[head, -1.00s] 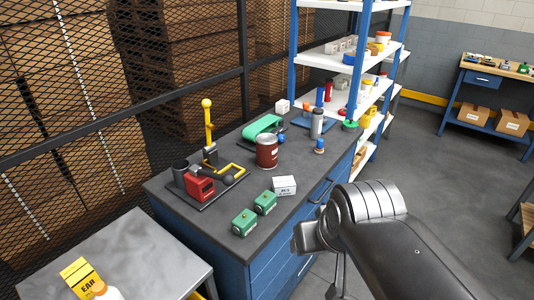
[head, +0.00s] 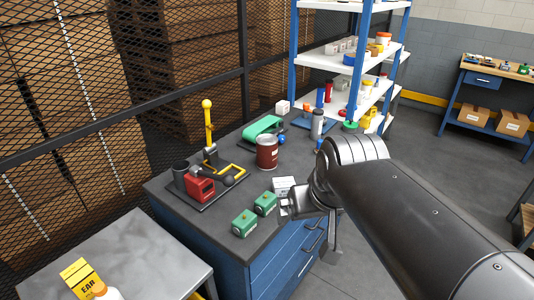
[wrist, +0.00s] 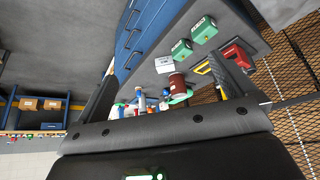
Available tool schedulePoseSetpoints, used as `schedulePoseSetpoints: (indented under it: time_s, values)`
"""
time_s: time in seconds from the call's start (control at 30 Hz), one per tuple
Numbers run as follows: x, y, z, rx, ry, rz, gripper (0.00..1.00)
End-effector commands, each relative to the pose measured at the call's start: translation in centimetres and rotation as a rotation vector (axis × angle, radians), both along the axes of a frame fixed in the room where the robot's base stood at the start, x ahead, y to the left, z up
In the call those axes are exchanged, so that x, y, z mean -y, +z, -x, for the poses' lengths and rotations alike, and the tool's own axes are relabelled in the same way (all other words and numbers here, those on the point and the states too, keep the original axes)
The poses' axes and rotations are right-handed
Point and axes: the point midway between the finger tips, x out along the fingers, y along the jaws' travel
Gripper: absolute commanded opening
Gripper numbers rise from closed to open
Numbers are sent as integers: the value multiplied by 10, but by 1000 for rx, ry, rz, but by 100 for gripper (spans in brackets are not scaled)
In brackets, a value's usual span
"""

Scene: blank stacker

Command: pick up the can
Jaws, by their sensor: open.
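The can (head: 267,152) is dark red with a pale metal rim and stands upright near the middle of the dark worktop. In the wrist view the can (wrist: 177,87) shows between the fingers, some way off. My gripper (head: 285,208) is open and empty by the worktop's front edge, in front of and apart from the can. In the wrist view my gripper (wrist: 166,95) has its two dark fingers spread wide.
Two green boxes (head: 244,223) and a white box (head: 283,186) stand on the worktop near my gripper. A black tray (head: 205,187) with a red device is at left. A green belt device (head: 263,127) and a grey canister (head: 317,124) stand behind the can.

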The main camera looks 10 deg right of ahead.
Motion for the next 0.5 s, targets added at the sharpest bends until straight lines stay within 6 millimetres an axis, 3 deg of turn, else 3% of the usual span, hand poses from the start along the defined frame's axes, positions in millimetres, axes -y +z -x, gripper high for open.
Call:
schedulePoseSetpoints:
  time_s: [0.03,0.2,0.5]
  values:
    - [0,8,-19,-8,9,3,100]
    - [-3,29,-79,-21,41,11,100]
    - [-6,42,-190,-42,97,18,100]
